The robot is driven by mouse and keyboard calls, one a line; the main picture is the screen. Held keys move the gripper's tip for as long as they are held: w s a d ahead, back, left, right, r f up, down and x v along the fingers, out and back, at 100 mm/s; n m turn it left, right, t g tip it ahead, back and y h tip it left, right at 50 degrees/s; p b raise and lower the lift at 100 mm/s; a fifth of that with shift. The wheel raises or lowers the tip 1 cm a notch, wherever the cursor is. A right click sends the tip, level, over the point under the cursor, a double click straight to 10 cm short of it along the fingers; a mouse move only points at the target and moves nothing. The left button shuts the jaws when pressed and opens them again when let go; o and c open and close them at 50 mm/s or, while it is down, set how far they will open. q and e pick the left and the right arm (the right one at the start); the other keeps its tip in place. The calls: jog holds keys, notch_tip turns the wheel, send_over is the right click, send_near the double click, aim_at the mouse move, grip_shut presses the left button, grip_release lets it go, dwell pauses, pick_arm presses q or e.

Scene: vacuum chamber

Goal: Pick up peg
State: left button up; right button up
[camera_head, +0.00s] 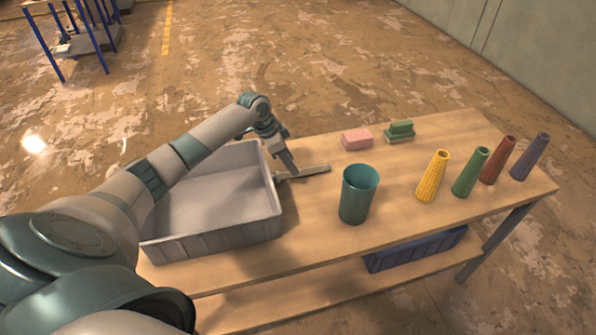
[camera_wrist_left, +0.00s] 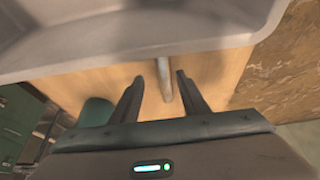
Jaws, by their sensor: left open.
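A pale grey-tan rod (camera_head: 312,171), which looks like the peg, lies on the table just right of the grey bin. It also shows in the left wrist view (camera_wrist_left: 163,75), where its near end lies between the two fingers with gaps on both sides. My left gripper (camera_head: 292,172) points down over the rod beside the bin's right wall. It is open and empty, and it also shows in the left wrist view (camera_wrist_left: 158,85). I cannot tell how high the fingertips are above the table. My right gripper is not in view.
The grey bin (camera_head: 268,207) stands left of the rod. A teal cup (camera_head: 357,197) stands to the right, nearer the front. A pink block (camera_head: 357,139), a green block (camera_head: 399,132) and several coloured cones, including a yellow one (camera_head: 433,177), stand further right. A blue crate (camera_head: 415,250) is below.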

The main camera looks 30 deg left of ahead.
pick_arm(q)
jog(key=shift+f, duration=0.1)
dwell(0.3)
jog(key=shift+w+d+f+p, duration=0.1)
jog(key=shift+w+f+p, duration=0.2)
jog(key=shift+f+p, duration=0.25)
jog(key=p+x, duration=0.1)
jog(key=x, duration=0.1)
jog(key=shift+w+f, duration=0.25)
jog(key=shift+f, duration=0.1)
jog(key=shift+w+f, duration=0.15)
jog(key=shift+f, duration=0.4)
jog(key=shift+c, duration=0.6)
grip_shut()
